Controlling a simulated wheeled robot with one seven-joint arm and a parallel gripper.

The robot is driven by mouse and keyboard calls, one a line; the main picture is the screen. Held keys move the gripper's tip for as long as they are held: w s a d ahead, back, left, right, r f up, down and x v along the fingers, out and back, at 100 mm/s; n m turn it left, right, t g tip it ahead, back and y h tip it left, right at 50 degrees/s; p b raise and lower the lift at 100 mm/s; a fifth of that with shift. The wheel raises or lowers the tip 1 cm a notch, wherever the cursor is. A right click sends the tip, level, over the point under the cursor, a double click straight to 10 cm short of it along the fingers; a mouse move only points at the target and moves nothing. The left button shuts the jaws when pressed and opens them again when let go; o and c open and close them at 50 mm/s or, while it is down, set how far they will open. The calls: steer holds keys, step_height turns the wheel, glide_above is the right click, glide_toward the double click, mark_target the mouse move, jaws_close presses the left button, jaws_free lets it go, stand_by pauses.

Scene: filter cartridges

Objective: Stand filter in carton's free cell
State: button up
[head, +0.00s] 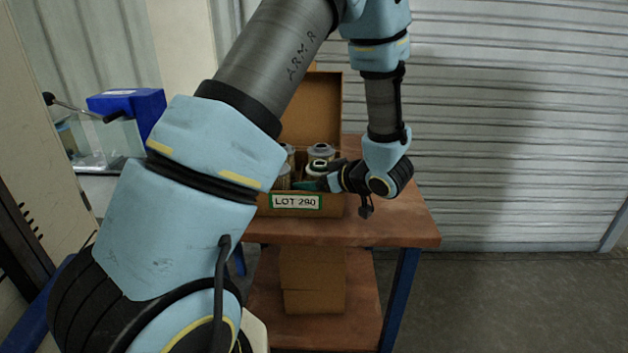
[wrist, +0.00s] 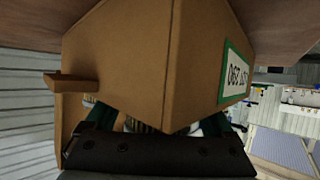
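The carton (head: 330,206) is an open cardboard box with a green-edged LOT 290 label, standing on the table with its flap raised behind. Several pale filters with dark-centred caps, one of them at the back (head: 320,151), stand upright inside it. My gripper (head: 314,184) reaches in level from the right, low over the carton's front right part; its green fingers are partly hidden. In the wrist view the carton's walls (wrist: 130,60) fill the middle and cover part of the fingers. A ribbed filter (wrist: 136,126) shows partly between the spread fingers; whether they grip it is unclear. The free cell is hidden.
The brown table (head: 405,226) has clear room right of the carton. Cardboard boxes (head: 313,275) sit on its lower shelf. A blue device (head: 128,104) with a lever stands at the left. My arm covers much of the carton's left side.

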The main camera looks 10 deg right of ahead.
steer(key=shift+r, duration=0.15)
steer(key=shift+s+d+r, duration=0.15)
steer(key=shift+s+d, duration=0.05)
steer(key=v, duration=1.1)
steer(key=shift+s, duration=0.15)
steer(key=shift+r, duration=0.15)
